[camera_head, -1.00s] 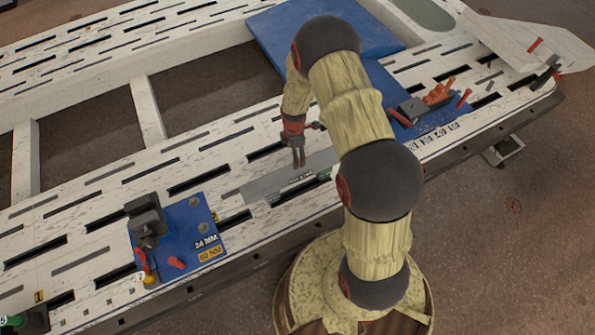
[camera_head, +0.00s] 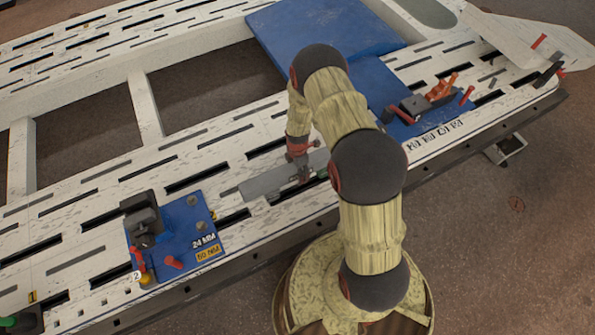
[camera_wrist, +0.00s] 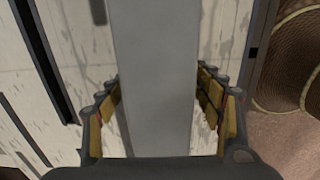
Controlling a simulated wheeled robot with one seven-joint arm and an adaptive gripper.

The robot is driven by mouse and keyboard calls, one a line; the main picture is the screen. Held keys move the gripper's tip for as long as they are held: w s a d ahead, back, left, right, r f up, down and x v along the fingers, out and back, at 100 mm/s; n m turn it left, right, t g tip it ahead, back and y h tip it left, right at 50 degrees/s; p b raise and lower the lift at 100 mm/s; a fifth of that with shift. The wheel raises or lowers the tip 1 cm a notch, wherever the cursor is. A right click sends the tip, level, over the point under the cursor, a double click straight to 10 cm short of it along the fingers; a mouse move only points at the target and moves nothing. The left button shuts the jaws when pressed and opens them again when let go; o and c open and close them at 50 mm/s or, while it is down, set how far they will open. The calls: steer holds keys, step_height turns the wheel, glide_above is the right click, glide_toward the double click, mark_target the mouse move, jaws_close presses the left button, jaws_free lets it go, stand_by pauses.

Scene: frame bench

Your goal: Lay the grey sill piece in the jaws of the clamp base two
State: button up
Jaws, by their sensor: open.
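The grey sill piece (camera_head: 262,184) is a long flat bar lying on the slotted white bench. It also fills the middle of the wrist view (camera_wrist: 155,70). My gripper (camera_head: 304,174) is low over the sill piece, towards its right part. In the wrist view its open fingers (camera_wrist: 158,105) stand on either side of the bar, with gaps showing. The clamp base two (camera_head: 172,232) is a blue plate at the left with a dark clamp block (camera_head: 143,217), red handles and a small "2" tag. Its jaw opening cannot be made out.
Another blue base with an orange and dark clamp (camera_head: 427,104) stands at the right. A large blue panel (camera_head: 300,50) lies behind my arm. A green-handled item (camera_head: 20,321) is at the lower left corner. Bench surface between sill piece and clamp base two is free.

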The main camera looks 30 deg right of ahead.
steer(key=c, duration=0.3)
jaws_close()
stand_by(0.7)
steer(key=shift+w+r, duration=0.1)
steer(key=shift+w, duration=0.1)
stand_by(0.3)
